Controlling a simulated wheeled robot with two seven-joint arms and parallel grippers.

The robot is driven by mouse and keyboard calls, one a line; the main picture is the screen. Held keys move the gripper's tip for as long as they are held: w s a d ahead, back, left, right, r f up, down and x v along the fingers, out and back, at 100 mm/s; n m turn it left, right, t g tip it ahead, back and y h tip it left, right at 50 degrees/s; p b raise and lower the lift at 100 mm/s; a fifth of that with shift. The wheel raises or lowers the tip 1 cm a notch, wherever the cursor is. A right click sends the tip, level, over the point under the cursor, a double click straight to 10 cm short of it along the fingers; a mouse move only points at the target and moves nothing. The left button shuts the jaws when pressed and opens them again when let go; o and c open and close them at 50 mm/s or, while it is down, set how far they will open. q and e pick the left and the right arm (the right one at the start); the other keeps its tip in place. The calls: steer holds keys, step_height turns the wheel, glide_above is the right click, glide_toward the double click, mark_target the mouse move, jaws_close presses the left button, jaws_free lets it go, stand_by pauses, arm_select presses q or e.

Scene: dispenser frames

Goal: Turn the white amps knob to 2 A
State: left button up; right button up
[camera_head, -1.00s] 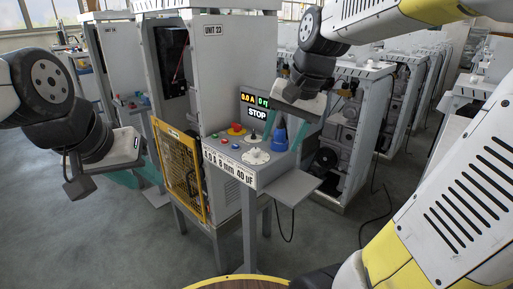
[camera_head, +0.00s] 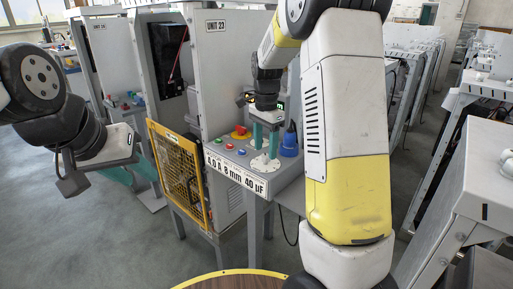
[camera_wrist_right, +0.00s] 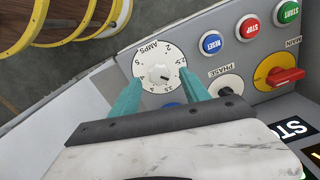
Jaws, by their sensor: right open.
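The white amps knob (camera_wrist_right: 158,73) sits at the centre of a round white dial marked AMPS, its scale partly covered by my gripper. It also shows on the sloped panel in the head view (camera_head: 264,164). My right gripper (camera_wrist_right: 160,80) is open, with teal fingers on either side of the knob; contact cannot be told. In the head view the right gripper (camera_head: 265,150) points down over the dial. My left gripper (camera_head: 131,172) hangs at the left, away from the panel, its teal fingers apart and empty. The dial's exact setting is too small to read surely.
Near the dial are the PHASE knob (camera_wrist_right: 226,86), the red MAIN switch (camera_wrist_right: 284,76) and the blue RESET button (camera_wrist_right: 211,44). A blue plug-like part (camera_head: 289,142) stands right of the dial. The yellow mesh guard (camera_head: 180,178) is at the cabinet's left. My arm mostly covers the display.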

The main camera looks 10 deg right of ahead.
steer(key=shift+f, duration=1)
jaws_close()
steer(key=shift+n, duration=0.4)
steer(key=n, duration=0.3)
steer(key=shift+n, duration=0.4)
steer(key=n, duration=0.4)
steer(key=shift+n, duration=0.3)
steer(key=n, duration=0.8)
steer(key=shift+n, duration=0.5)
